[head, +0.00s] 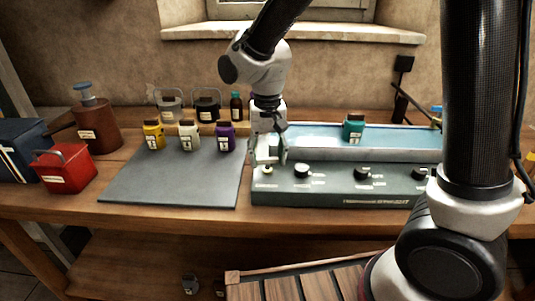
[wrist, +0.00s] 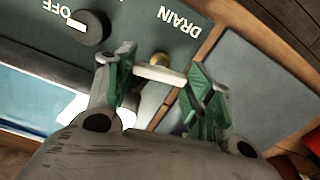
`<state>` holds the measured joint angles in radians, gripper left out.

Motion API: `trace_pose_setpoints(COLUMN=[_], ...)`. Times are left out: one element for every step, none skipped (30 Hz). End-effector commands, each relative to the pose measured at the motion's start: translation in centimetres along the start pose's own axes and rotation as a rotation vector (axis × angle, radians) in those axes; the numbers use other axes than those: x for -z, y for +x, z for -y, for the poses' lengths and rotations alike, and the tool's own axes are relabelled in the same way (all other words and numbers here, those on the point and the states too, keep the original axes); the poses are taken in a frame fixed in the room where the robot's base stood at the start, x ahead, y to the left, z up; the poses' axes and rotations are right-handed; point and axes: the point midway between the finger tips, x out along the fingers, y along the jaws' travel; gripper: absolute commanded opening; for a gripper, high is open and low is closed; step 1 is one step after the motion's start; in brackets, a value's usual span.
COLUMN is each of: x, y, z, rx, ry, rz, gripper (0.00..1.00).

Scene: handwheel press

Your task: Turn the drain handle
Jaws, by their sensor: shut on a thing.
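The drain handle (wrist: 160,74) is a pale bar on a brass stem, beside the word DRAIN on the dark press panel (wrist: 135,22). In the wrist view, my gripper (wrist: 161,68) has one green-padded finger at each end of the bar and is shut on it. In the head view, my gripper (head: 268,158) points down at the left end of the press (head: 330,188). There the handle is mostly hidden by the fingers.
A black knob (wrist: 89,27) marked OFF is close to one finger. More knobs (head: 361,174) line the panel. A teal-labelled jar (head: 353,128) stands on the press.

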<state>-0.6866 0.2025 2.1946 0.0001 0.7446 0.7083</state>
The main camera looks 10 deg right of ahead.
Motion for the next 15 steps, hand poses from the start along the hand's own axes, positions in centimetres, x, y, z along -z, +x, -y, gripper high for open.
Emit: trace_pose_setpoints(x=[0.01, 0.01, 0.01, 0.01, 0.01, 0.01, 0.01, 0.01, 0.01, 0.01, 0.01, 0.01, 0.01, 0.01, 0.01], y=[-0.03, -0.03, -0.03, -0.03, -0.03, -0.03, -0.03, -0.03, -0.03, -0.03, -0.03, -0.04, -0.04, -0.04, -0.04], z=[0.0, 0.0, 0.0, 0.0, 0.0, 0.0, 0.0, 0.0, 0.0, 0.0, 0.0, 0.0, 0.0, 0.0, 0.0], rx=[0.0, 0.0, 0.0, 0.0, 0.0, 0.0, 0.0, 0.0, 0.0, 0.0, 0.0, 0.0, 0.0, 0.0, 0.0], ry=[-0.037, -0.062, -0.098, -0.126, -0.154, -0.192, -0.221, -0.249, -0.288, -0.316, -0.345, -0.384, -0.412, -0.44, -0.479], rz=[0.0, 0.0, 0.0, 0.0, 0.0, 0.0, 0.0, 0.0, 0.0, 0.0, 0.0, 0.0, 0.0, 0.0, 0.0], gripper=[0.3, 0.3, 0.3, 0.3, 0.3, 0.3, 0.3, 0.3, 0.3, 0.3, 0.3, 0.3, 0.3, 0.3, 0.3])
